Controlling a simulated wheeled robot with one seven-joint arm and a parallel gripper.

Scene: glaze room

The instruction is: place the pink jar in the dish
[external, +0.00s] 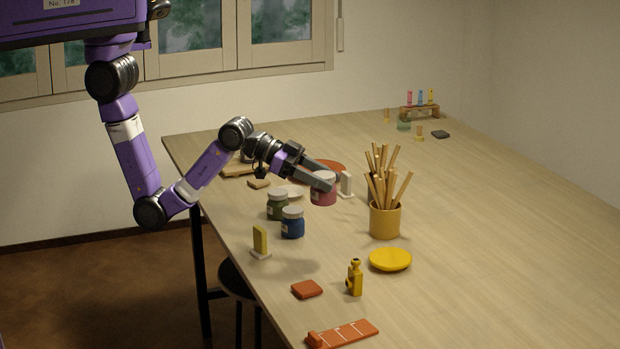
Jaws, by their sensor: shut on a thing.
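The pink jar (323,196) has a pale lid and stands upright between the fingers of my gripper (322,184). My gripper is shut on it near the lid. I cannot tell whether the jar's base touches the table.
A green jar (277,207) and a blue jar (292,224) stand front left of the pink jar. A yellow pot of sticks (385,220) stands to its right. A small white upright piece (346,184) is close beside it. The table's right side is clear.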

